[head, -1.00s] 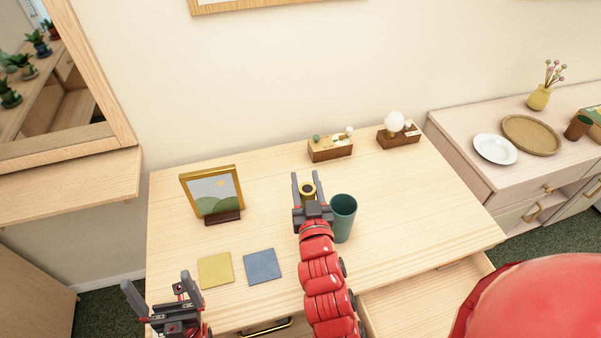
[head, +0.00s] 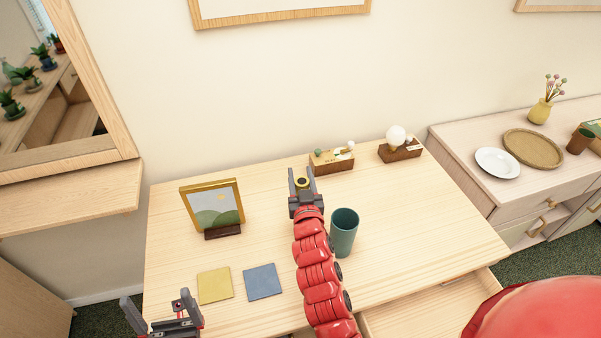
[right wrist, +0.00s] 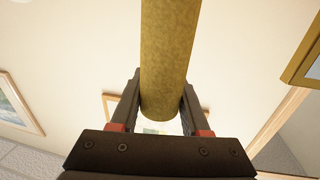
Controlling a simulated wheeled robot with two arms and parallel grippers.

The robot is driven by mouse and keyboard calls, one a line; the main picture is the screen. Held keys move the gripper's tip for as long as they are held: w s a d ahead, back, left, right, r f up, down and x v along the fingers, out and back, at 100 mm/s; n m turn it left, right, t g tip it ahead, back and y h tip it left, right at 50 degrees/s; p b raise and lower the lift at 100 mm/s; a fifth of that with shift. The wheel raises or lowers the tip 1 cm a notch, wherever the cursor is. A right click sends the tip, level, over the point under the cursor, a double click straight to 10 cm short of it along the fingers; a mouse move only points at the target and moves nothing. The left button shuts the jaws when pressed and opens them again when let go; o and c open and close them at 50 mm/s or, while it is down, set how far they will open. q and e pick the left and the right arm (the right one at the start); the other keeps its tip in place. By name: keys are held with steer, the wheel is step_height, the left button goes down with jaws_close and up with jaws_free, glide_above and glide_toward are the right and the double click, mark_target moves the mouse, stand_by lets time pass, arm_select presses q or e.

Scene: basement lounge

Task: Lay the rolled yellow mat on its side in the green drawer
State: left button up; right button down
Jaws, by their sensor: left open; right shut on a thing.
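My right gripper (head: 303,185) is shut on the rolled yellow mat (head: 303,182), over the back middle of the desk. The head view shows mainly the roll's round end, with a dark hole in it. In the right wrist view the mat (right wrist: 168,55) is a long mustard roll between the two fingers. An open drawer (head: 425,308) juts from the desk front at lower right. Its inside is pale wood, and the part in view is bare; its front is hidden, so I cannot tell its colour. My left gripper (head: 160,312) is open and empty at the desk's front left.
A teal cup (head: 344,232) stands just right of my right arm. A picture frame (head: 213,207), yellow square (head: 215,285) and blue square (head: 262,281) are on the left. Two wooden blocks with ornaments (head: 332,160) (head: 400,150) stand at the back. The desk's right side is clear.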

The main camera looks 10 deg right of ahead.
steer(key=shift+f+b, duration=0.25)
steer(key=shift+b, duration=0.1)
steer(key=shift+c, duration=1.9)
jaws_free()
steer(key=shift+r, duration=0.1)
